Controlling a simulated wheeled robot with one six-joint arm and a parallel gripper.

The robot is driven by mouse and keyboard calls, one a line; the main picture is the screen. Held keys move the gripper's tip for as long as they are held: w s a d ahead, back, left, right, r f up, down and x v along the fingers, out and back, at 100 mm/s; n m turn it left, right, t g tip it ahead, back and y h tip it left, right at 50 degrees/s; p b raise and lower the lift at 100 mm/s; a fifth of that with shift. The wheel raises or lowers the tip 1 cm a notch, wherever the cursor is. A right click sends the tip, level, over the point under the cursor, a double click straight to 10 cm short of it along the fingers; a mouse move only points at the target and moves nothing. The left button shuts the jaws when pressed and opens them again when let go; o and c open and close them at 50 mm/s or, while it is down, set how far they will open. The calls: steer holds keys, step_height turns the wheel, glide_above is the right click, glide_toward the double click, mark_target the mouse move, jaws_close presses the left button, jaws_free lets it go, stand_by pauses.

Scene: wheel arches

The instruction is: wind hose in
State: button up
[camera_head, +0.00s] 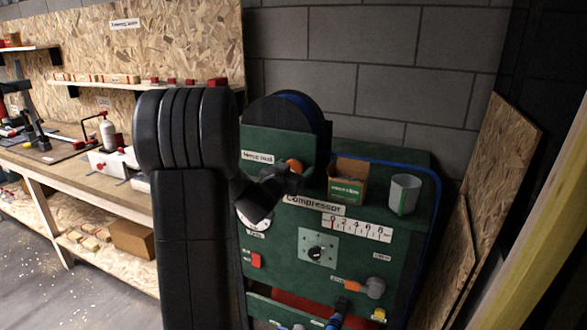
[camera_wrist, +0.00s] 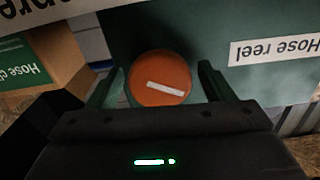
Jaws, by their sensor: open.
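The hose reel (camera_head: 287,118) is a dark drum with blue hose on it, behind a green panel labelled "Hose reel" (camera_wrist: 275,50). An orange round knob (camera_wrist: 160,78) with a white bar mark is on that panel; it also shows in the head view (camera_head: 295,165). My gripper (camera_wrist: 160,82) is open, its two fingers on either side of the knob with gaps showing. In the head view my gripper (camera_head: 290,178) is dark and partly hides the panel. Blue hose (camera_head: 437,200) runs along the compressor's right edge.
The green compressor panel (camera_head: 275,285) has a rotary switch (camera_head: 317,252), a red switch (camera_head: 256,260) and a partly hidden gauge. A cardboard box (camera_head: 347,178) and a grey cup (camera_head: 404,193) stand on its ledge. A workbench (camera_head: 75,172) is at left, boards (camera_head: 490,180) at right.

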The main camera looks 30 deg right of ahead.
steer(key=c, duration=1)
steer(key=shift+f+m+b, duration=0.1)
steer(key=shift+m+b, duration=0.2)
steer(key=shift+b, duration=0.05)
steer(key=m+b, duration=0.3)
steer(key=m, duration=0.1)
steer(key=shift+d+f+m+b, duration=0.1)
steer(key=shift+m+b, duration=0.2)
steer(key=shift+b, duration=0.05)
steer(key=m+b, duration=0.1)
steer(key=m, duration=0.1)
steer(key=shift+m+b, duration=1.35)
steer(key=shift+m, duration=0.95)
steer(key=o, duration=1)
